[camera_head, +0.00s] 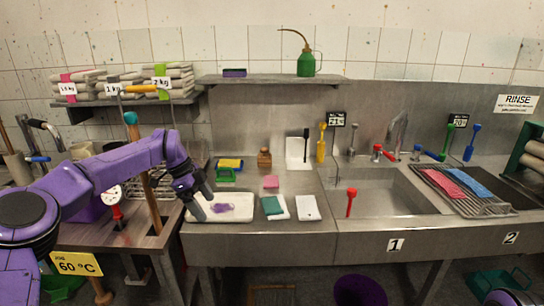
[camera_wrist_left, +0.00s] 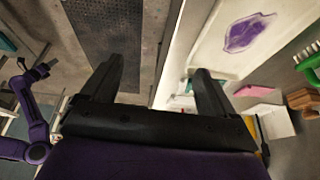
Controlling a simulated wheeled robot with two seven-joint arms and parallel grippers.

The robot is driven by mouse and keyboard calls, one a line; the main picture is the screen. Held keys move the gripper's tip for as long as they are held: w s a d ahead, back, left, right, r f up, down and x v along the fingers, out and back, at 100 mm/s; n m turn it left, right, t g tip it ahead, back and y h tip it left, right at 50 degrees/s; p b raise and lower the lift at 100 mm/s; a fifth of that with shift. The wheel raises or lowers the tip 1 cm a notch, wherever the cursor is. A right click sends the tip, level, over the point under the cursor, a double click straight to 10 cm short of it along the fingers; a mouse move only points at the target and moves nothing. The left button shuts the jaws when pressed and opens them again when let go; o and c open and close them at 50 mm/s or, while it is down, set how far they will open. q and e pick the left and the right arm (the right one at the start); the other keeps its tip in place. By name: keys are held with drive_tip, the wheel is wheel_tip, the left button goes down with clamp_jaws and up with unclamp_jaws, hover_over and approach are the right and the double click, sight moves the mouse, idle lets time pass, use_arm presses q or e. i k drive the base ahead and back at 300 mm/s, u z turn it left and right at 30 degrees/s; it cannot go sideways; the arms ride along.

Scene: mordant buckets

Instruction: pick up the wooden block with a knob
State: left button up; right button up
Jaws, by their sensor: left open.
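The wooden block with a knob (camera_head: 264,158) stands upright on the steel counter toward the back, left of the white board. A brown block at the right edge of the left wrist view (camera_wrist_left: 303,100) looks like the same one. My left gripper (camera_head: 205,202) is open and empty over the left part of the white tray, in front and to the left of the block and apart from it. Its two fingers show spread in the left wrist view (camera_wrist_left: 158,70). Part of another purple arm, seemingly my right, shows at that view's left; its small gripper (camera_wrist_left: 42,70) is unclear.
The white tray (camera_head: 240,216) holds a purple stain or cloth. A green-handled item (camera_head: 226,175) and yellow sponge (camera_head: 230,163) lie left of the block. A pink block (camera_head: 271,182) and teal pad (camera_head: 271,205) lie in front. The sink (camera_head: 375,190) is to the right.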

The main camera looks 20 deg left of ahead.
sight(264, 160)
drive_tip(key=u, duration=0.05)
drive_tip(key=i, duration=1.7)
